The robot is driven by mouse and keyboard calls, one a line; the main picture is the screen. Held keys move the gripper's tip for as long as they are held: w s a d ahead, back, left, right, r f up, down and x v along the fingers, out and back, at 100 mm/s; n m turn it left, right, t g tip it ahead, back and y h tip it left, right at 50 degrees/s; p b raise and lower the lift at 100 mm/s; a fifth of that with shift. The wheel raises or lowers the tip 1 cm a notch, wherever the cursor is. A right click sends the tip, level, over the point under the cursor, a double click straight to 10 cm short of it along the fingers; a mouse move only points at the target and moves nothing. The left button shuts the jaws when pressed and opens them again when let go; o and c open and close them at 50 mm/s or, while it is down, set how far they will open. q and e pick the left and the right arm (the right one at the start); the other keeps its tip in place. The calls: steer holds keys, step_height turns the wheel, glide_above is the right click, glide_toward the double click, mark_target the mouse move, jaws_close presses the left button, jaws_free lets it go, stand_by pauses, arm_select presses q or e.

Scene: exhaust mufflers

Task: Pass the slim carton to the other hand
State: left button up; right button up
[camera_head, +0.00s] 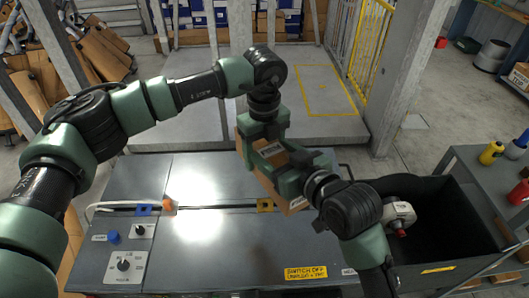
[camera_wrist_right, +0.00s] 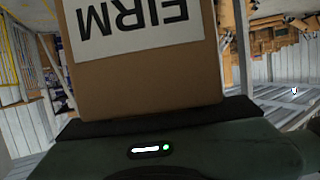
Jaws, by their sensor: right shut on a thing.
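The slim carton (camera_head: 270,150) is brown with a white label and is held up above the grey bench, tilted in the head view. My right gripper (camera_head: 284,178) is shut on its lower part. In the right wrist view the carton (camera_wrist_right: 150,85) rises from the gripper's dark jaw edge, with a white label reading "FIRM" upside down. My left gripper (camera_head: 264,136) is at the carton's upper part, with its fingers beside it. Whether its fingers press on the carton is hidden.
The grey bench (camera_head: 190,245) carries knobs, a blue button and a yellow "SWITCH OFF" label (camera_head: 305,272). A black open bin (camera_head: 450,215) stands at the right, with a white and red tool (camera_head: 400,214) by its left side. A concrete post (camera_head: 405,75) stands behind.

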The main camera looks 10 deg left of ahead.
arm_select(q)
steer(key=shift+w+d+r, duration=0.1)
steer(key=shift+d, duration=0.05)
steer(key=c, duration=0.5)
arm_select(e)
steer(key=shift+s+a+r, duration=0.1)
steer(key=shift+s+a, duration=0.05)
steer(key=shift+a, duration=0.15)
arm_select(q)
steer(key=shift+c, duration=1.3)
arm_select(e)
steer(key=o, duration=1.8)
